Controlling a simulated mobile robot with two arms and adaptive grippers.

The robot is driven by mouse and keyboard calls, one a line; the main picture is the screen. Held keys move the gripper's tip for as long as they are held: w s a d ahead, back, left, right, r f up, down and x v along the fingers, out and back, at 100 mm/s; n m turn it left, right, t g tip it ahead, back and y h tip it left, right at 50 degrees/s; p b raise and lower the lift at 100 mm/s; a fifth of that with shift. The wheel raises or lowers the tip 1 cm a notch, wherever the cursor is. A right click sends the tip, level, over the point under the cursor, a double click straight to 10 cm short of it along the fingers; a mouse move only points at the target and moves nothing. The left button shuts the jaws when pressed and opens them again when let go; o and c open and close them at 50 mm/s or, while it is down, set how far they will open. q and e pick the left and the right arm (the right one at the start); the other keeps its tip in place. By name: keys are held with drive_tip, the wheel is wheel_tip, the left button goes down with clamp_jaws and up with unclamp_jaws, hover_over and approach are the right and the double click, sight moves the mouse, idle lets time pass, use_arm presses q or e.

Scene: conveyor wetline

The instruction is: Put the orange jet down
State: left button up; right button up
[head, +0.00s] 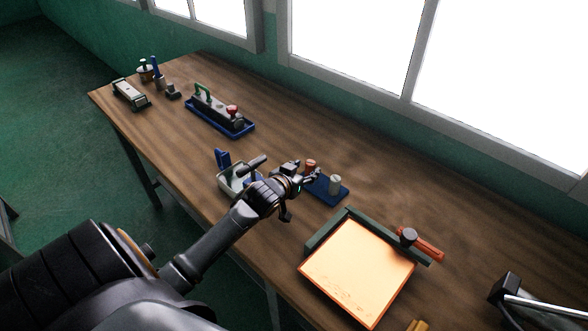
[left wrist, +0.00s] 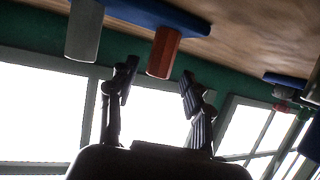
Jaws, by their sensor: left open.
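The orange jet (head: 311,164) stands upright on a small blue stand (head: 340,195) near the middle of the bench. It also shows in the left wrist view (left wrist: 164,50), which is upside down, still joined to the blue base (left wrist: 150,13). A pale grey jet (head: 335,182) stands beside it on the same stand. My left gripper (head: 312,176) is open and empty at the stand. In the left wrist view its fingertips (left wrist: 159,76) lie either side of the orange jet's free end, with visible gaps. My right gripper does not show.
A pale bin (head: 231,184) stands left of my left gripper. A blue tray (head: 244,131) with a dark block lies farther back. A glowing orange plate (head: 352,270) with a dark green bar lies in front right. Bare wood (head: 300,132) is behind the stand.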

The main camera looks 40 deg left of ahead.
use_arm(q)
drive_tip(key=v, duration=0.8)
idle(0.4)
